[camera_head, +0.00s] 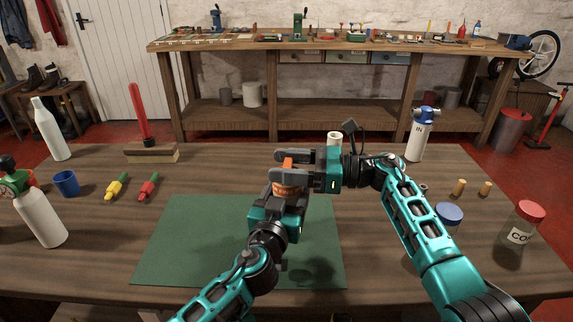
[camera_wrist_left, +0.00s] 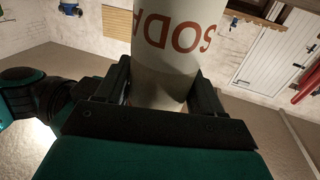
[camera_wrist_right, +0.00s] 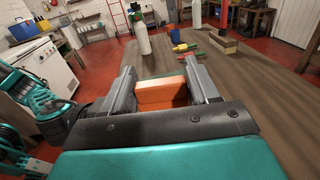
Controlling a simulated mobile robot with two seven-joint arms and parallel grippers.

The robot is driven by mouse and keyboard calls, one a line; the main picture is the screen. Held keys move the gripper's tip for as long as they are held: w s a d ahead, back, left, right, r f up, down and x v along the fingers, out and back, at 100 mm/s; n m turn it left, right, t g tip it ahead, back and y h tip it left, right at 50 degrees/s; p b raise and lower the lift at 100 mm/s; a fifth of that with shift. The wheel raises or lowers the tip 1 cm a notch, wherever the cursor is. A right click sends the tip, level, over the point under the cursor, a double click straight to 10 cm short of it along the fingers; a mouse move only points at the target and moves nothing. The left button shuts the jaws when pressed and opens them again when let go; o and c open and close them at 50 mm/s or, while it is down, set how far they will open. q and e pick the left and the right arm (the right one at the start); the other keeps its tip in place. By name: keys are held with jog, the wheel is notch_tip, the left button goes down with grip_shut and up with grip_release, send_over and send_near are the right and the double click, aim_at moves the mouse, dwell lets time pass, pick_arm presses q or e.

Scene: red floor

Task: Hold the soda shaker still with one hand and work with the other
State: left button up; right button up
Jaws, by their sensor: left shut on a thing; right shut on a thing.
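The soda shaker has an orange top (camera_head: 288,163) and a cream body (camera_wrist_left: 178,75) with red SODA lettering, upside down in the left wrist view. It is above the green mat. My left gripper (camera_head: 286,191) is shut on the shaker's body from below in the head view. My right gripper (camera_head: 290,160) comes from the right and is shut on the orange top. The orange top also shows between the fingers in the right wrist view (camera_wrist_right: 162,95). Most of the shaker is hidden by the grippers in the head view.
The green mat (camera_head: 190,240) lies on the wooden table. A blue-topped canister (camera_head: 419,140), a blue-lidded jar (camera_head: 449,214) and a red-lidded jar (camera_head: 519,230) stand right.

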jog(key=shift+d+t, duration=0.1)
jog(key=shift+t, duration=0.2)
jog(key=m+t+h, duration=0.1)
jog(key=m+t, duration=0.1)
jog(key=m+t+h, duration=0.1)
jog(key=t, duration=0.2)
jog(key=shift+f+m, duration=0.1)
jog(key=shift+m, duration=0.3)
jog(key=shift+w+f+m+t+h, duration=0.1)
jog(key=shift+m+t+h, duration=1.25)
jog(key=shift+t, duration=0.55)
jog(key=shift+m+t, duration=0.45)
jog(key=shift+t, duration=0.05)
jog(key=o, duration=1)
jog(key=shift+r, duration=0.2)
jog(key=v, duration=1.2)
jog(key=shift+r, duration=0.1)
